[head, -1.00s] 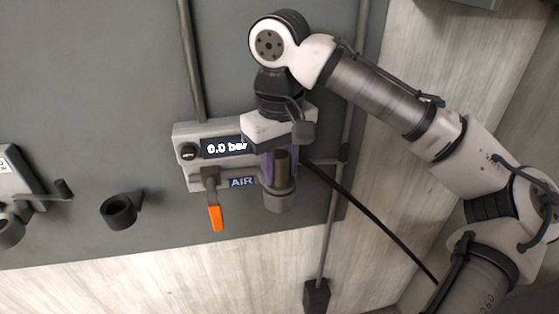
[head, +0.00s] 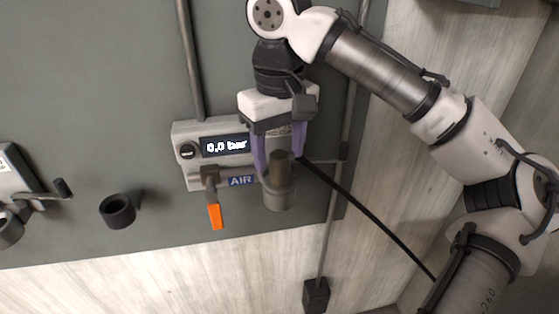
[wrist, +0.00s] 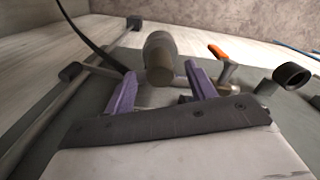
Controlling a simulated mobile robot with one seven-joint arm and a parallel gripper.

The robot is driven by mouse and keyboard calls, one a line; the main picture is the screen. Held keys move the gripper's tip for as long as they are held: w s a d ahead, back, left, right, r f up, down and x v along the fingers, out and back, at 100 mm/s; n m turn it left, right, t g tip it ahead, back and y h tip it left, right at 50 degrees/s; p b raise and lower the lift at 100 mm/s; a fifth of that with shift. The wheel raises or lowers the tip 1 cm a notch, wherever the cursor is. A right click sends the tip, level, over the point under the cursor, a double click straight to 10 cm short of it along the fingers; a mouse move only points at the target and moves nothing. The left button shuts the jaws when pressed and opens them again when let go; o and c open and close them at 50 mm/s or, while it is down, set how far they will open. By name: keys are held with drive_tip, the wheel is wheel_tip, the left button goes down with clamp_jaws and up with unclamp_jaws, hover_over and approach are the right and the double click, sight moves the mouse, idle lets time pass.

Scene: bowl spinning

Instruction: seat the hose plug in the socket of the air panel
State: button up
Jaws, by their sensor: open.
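The air panel (head: 183,148) is a pale box on the grey wall, its display reading 0.0 bar. At its right end is the grey cup-shaped socket (head: 278,198). The hose plug, a darker brownish cylinder (head: 279,172), stands upright in the socket's mouth; how deep it sits I cannot tell. My gripper (head: 279,160) is open, its purple fingers pointing down on either side of the plug's upper end. In the wrist view the plug (wrist: 161,76) lies between and just beyond the fingertips, with gaps on both sides, and the socket (wrist: 158,44) is behind it.
An orange-handled lever (head: 215,216) hangs below the panel. A black hose (head: 370,225) runs from behind the plug to lower right; its attachment is hidden. A vertical pipe (head: 330,235) passes right of the panel. A black ring holder (head: 118,210) is at left, with clear wall between.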

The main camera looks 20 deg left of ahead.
wheel_tip(320, 180, up, 11)
drive_tip(key=shift+f+p, duration=0.2)
drive_tip(key=shift+p, duration=0.2)
idle(0.4)
